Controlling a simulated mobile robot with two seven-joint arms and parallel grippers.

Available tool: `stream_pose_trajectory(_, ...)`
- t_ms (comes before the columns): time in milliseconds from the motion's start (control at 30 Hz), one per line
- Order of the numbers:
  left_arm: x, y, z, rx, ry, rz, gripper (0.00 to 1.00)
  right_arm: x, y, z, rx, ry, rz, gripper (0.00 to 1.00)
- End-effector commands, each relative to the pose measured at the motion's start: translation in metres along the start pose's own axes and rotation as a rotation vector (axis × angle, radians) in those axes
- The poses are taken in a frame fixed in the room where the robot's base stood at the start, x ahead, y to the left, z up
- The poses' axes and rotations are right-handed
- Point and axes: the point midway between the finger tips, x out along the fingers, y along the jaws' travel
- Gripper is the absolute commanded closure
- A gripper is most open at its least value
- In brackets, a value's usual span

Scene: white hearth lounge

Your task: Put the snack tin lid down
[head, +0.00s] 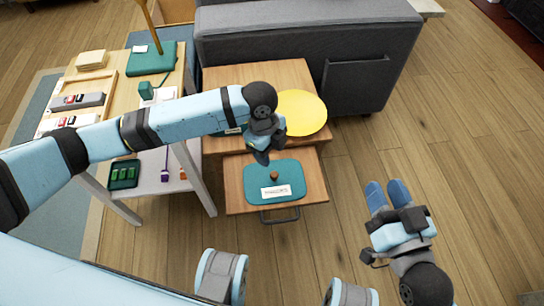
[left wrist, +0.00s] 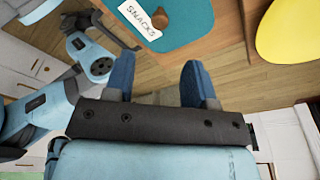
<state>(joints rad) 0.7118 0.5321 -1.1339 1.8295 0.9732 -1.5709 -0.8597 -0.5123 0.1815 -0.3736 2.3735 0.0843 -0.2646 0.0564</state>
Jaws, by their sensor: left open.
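The snack tin lid (head: 290,172) is a teal rounded rectangle with a brown knob and a white label. It lies flat on a wooden pull-out surface (head: 236,200) in front of the low table. In the left wrist view the lid (left wrist: 195,35) shows its SNACKS label at the top. My left gripper (head: 262,155) is above the lid's back left edge, apart from the knob. Its blue fingers (left wrist: 160,80) are spread with nothing between them. My right gripper (head: 388,190) is off to the right over the floor, with nothing seen in it; its finger gap is unclear.
A yellow round piece (head: 302,112) lies on the low wooden table (head: 270,72). Part of a teal thing shows beneath my left forearm there. A grey sofa (head: 300,50) stands behind. A side table (head: 105,85) with several items is at left. Floor at right is clear.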

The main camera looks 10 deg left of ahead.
Motion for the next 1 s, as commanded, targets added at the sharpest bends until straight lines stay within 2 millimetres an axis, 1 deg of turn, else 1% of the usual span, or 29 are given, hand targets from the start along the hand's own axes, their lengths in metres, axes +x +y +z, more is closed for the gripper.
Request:
stream_pose_trajectory(33, -0.007, 0.0, 0.0, 0.0, 0.0, 0.0, 0.49, -0.001, 0.001, 0.002, -0.002, -0.019, 0.007, 0.62)
stream_pose_trajectory(100, -0.011, 0.0, -0.001, 0.0, 0.002, -0.001, 0.49, -0.001, 0.003, 0.006, -0.004, -0.038, 0.014, 0.62)
stream_pose_trajectory(167, -0.011, 0.001, -0.005, -0.006, 0.013, -0.01, 0.49, -0.002, 0.004, 0.009, -0.006, -0.047, 0.017, 0.62)
stream_pose_trajectory(233, -0.007, 0.003, -0.017, -0.027, 0.052, -0.04, 0.49, -0.002, 0.005, 0.01, -0.007, -0.052, 0.019, 0.62)
stream_pose_trajectory(267, -0.004, 0.004, -0.024, -0.042, 0.076, -0.061, 0.49, -0.002, 0.005, 0.011, -0.007, -0.052, 0.019, 0.62)
stream_pose_trajectory(367, 0.004, 0.009, -0.058, -0.129, 0.203, -0.164, 0.49, -0.002, 0.005, 0.011, -0.007, -0.052, 0.019, 0.62)
stream_pose_trajectory(400, 0.006, 0.011, -0.073, -0.179, 0.267, -0.213, 0.49, -0.002, 0.005, 0.011, -0.007, -0.052, 0.019, 0.62)
stream_pose_trajectory(500, 0.001, 0.015, -0.104, -0.327, 0.44, -0.344, 0.49, -0.002, 0.005, 0.01, -0.007, -0.052, 0.019, 0.62)
stream_pose_trajectory(600, -0.013, 0.02, -0.121, -0.492, 0.608, -0.47, 0.49, -0.002, 0.005, 0.01, -0.007, -0.052, 0.019, 0.62)
stream_pose_trajectory(667, -0.023, 0.025, -0.125, -0.594, 0.703, -0.544, 0.49, -0.002, 0.005, 0.01, -0.006, -0.052, 0.018, 0.62)
stream_pose_trajectory(767, -0.042, 0.035, -0.12, -0.767, 0.851, -0.667, 0.49, -0.002, 0.005, 0.01, -0.006, -0.052, 0.018, 0.62)
stream_pose_trajectory(867, -0.061, 0.051, -0.103, -0.93, 0.975, -0.796, 0.49, -0.002, 0.005, 0.01, -0.006, -0.052, 0.018, 0.62)
stream_pose_trajectory(1000, -0.085, 0.08, -0.073, -1.106, 1.099, -0.964, 0.49, -0.002, 0.005, 0.01, -0.006, -0.051, 0.018, 0.62)
